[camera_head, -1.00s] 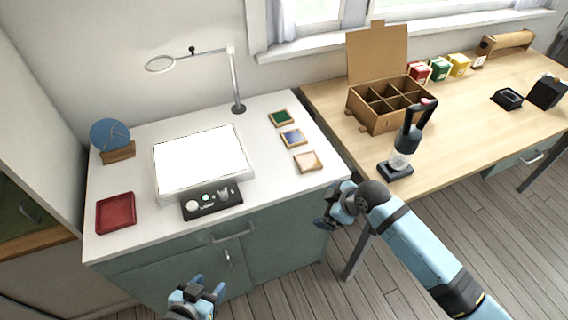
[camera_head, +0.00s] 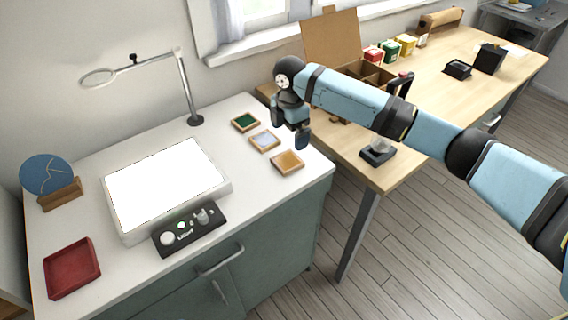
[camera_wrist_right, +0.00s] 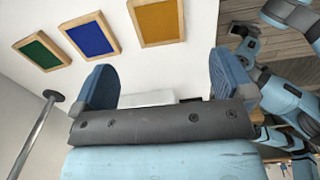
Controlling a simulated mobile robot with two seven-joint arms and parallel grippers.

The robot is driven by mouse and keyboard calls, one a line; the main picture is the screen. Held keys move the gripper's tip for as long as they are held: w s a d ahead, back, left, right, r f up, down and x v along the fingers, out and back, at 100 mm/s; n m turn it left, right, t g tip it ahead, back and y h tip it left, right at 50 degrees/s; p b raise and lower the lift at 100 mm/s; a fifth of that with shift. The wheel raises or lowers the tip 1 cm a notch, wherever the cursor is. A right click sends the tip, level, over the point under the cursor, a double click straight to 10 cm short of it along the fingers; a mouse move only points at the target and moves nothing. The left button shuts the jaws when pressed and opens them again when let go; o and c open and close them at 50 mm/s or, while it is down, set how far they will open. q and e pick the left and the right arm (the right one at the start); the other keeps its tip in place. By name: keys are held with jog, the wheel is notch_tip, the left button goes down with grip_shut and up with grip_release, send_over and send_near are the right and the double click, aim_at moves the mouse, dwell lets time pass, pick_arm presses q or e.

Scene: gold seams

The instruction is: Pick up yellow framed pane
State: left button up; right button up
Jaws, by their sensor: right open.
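The yellow framed pane (camera_head: 287,162) lies flat on the white cabinet top near its right front edge, in a wooden frame. In the right wrist view the yellow framed pane (camera_wrist_right: 157,20) is at the top, beyond the fingers. My right gripper (camera_head: 290,128) hangs fingers-down near the row of panes, apart from the yellow one. Its blue fingers (camera_wrist_right: 165,78) are wide apart with nothing held. My left gripper is outside the head view; blue and black arm parts show at the right of the wrist view, with their jaws unclear.
A blue framed pane (camera_head: 265,140) and a green framed pane (camera_head: 245,121) lie behind the yellow one. A light panel (camera_head: 228,186), a lamp stand (camera_head: 190,95) and a red tray (camera_head: 72,268) share the cabinet top. The wooden table (camera_head: 372,178) is to the right.

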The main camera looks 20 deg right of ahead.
aim_at(287, 160)
jog(key=f, duration=0.5)
jog(key=f+b, duration=0.1)
jog(key=f, duration=0.4)
jog(key=shift+w+a+f, duration=0.1)
jog(key=shift+a, duration=0.1)
jog(key=c, duration=0.9)
